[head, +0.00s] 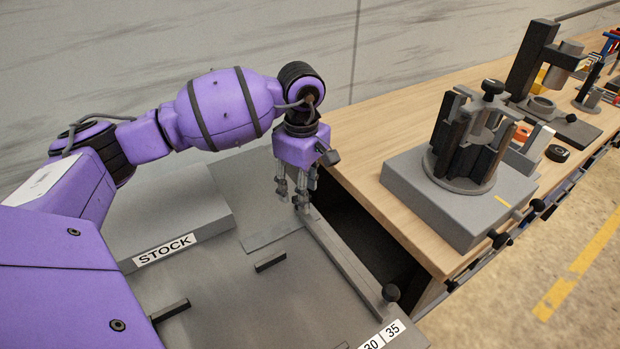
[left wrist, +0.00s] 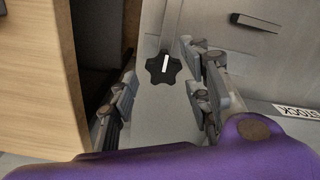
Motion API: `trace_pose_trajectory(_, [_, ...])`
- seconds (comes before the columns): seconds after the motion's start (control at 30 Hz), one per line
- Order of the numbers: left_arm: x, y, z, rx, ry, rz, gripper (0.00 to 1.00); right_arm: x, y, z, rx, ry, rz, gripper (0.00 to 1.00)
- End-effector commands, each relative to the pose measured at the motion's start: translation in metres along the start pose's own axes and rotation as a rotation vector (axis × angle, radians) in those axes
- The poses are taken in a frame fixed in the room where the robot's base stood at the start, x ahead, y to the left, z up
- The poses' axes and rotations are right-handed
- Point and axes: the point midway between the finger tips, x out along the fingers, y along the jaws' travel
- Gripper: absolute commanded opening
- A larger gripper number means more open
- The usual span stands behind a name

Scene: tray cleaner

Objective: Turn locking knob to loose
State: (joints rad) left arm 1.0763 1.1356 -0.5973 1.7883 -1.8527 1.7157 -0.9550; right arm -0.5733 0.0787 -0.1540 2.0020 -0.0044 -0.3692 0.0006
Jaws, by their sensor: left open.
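The locking knob (left wrist: 163,67) is a black, lobed knob with a white line on top, on a grey plate. In the left wrist view it lies ahead of and between the fingers of my left gripper (left wrist: 160,100). The fingers are open and apart from it, with nothing between the tips. In the head view my left gripper (head: 297,196) points down over the far end of the grey rail (head: 340,255); the knob under it is hidden there. My right gripper is not in view.
A grey block labelled STOCK (head: 165,222) lies left of the gripper. A wooden bench (head: 375,125) with a grey machine (head: 460,195) stands right, past a dark gap.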

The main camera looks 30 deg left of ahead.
Motion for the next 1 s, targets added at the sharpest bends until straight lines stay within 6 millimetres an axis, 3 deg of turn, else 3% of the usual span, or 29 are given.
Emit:
trace_pose_trajectory(0.13, [0.013,0.0,0.0,0.0,-0.001,-0.001,0.44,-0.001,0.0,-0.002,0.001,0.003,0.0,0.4])
trace_pose_trajectory(0.43, [0.015,0.0,0.0,0.0,0.0,0.0,0.44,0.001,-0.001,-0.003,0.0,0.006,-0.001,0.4])
trace_pose_trajectory(0.77, [0.015,0.0,0.0,0.0,0.0,0.001,0.02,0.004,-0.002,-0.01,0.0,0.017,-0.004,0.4])
trace_pose_trajectory(1.0, [0.014,0.001,0.0,-0.014,0.0,0.003,0.02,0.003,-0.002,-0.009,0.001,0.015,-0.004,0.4])
